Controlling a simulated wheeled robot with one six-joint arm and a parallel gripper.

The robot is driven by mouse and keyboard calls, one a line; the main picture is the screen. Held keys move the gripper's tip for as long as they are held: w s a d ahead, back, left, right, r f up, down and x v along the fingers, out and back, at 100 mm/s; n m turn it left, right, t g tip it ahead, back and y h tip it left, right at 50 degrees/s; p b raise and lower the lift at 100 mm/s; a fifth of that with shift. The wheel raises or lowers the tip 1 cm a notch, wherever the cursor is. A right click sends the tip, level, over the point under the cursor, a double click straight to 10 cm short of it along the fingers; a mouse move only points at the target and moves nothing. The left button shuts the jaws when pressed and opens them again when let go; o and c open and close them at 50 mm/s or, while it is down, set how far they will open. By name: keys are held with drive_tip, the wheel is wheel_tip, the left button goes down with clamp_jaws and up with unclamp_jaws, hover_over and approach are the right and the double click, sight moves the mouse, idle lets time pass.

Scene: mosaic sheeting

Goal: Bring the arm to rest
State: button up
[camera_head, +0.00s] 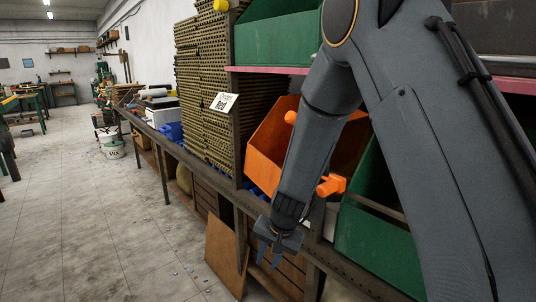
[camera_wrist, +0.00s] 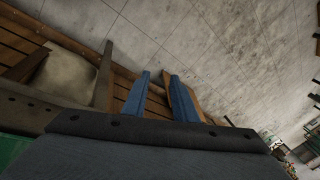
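My gripper (camera_head: 268,264) hangs at the end of my arm, pointing down in front of the workbench edge. In the wrist view its two blue fingers (camera_wrist: 160,76) stand apart with a gap between them. Nothing is held between the fingers. My arm reaches down from the upper right in the head view and covers part of the bins behind it.
The bench edge (camera_head: 345,266) runs close beside my gripper. An orange bin (camera_head: 264,150) and green bins (camera_head: 375,243) stand behind my arm. A brown board (camera_head: 226,257) leans below the bench. The tiled floor (camera_head: 90,220) at left is mostly open, with a white bucket (camera_head: 113,150) farther back.

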drive_tip(key=s+d+r+n+g+h+p, duration=0.1)
drive_tip(key=s+d+r+p, duration=0.8)
drive_tip(key=s+d+r, duration=1)
drive_tip(key=s+r+n+h, duration=0.1)
drive_tip(key=s+n, duration=0.1)
drive_tip(key=s, duration=0.1)
drive_tip(key=shift+s+d+r+n+h, duration=0.2)
drive_tip(key=shift+s+d+n+h, duration=0.1)
drive_tip(key=shift+d+n, duration=0.1)
